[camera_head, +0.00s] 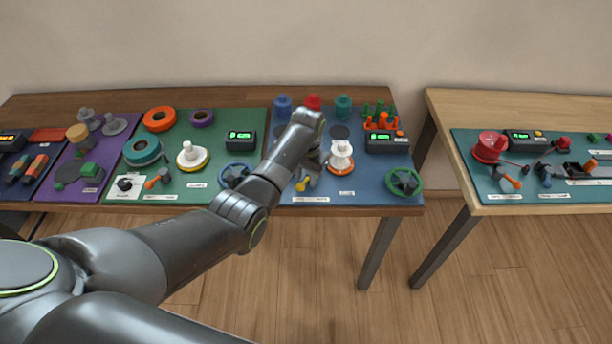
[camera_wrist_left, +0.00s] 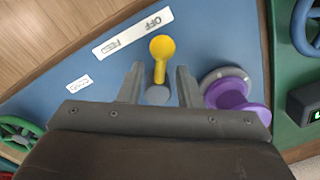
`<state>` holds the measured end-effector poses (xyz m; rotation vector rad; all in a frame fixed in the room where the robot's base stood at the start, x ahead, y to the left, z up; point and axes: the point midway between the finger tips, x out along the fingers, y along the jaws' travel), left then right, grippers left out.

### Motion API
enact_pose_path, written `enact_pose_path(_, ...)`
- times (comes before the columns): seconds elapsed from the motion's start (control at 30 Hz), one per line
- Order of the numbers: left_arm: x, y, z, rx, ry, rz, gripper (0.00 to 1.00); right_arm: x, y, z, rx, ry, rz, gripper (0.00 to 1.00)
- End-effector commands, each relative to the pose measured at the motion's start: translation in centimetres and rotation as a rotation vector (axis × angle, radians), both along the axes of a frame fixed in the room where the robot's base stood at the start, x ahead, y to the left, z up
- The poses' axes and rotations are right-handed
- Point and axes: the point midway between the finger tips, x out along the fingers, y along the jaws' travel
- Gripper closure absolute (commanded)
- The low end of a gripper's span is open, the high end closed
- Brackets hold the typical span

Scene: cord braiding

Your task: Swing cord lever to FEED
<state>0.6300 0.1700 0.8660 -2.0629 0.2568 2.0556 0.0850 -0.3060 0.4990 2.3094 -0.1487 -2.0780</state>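The cord lever has a yellow knob and arm (camera_wrist_left: 161,52) on a grey round pivot (camera_wrist_left: 157,95), on the blue panel (camera_wrist_left: 215,45). A white label (camera_wrist_left: 132,33) beyond it reads OFF and FEED. The knob lies nearer the OFF word. In the head view the yellow lever (camera_head: 302,184) shows at the panel's front, partly hidden by my arm. My left gripper (camera_wrist_left: 160,68) is open, with one finger on each side of the lever and gaps visible. It is small and mostly hidden in the head view. My right gripper is not in view.
A purple spool-like part (camera_wrist_left: 232,97) stands close beside the gripper's right finger. A white spool on an orange base (camera_head: 341,160), a green handwheel (camera_head: 404,182) and a display box (camera_head: 386,143) stand on the same panel. A blue handwheel (camera_head: 235,174) is to the left.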

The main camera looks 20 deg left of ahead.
Motion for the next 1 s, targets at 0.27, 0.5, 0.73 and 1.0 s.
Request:
enact_pose_path(0.27, 0.00, 0.00, -0.50, 0.000, -0.001, 0.000, 0.68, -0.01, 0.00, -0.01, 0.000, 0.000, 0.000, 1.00)
enact_pose_path(0.5, -0.01, 0.00, -0.47, 0.000, 0.000, 0.000, 0.87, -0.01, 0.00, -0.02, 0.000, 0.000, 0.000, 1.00)
enact_pose_path(0.73, -0.01, 0.00, -0.46, 0.000, 0.000, 0.000, 1.00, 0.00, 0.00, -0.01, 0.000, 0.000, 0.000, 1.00)
enact_pose_path(1.0, -0.02, -0.12, -0.31, 0.000, 0.000, 0.038, 1.00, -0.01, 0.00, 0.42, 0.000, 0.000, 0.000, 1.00)
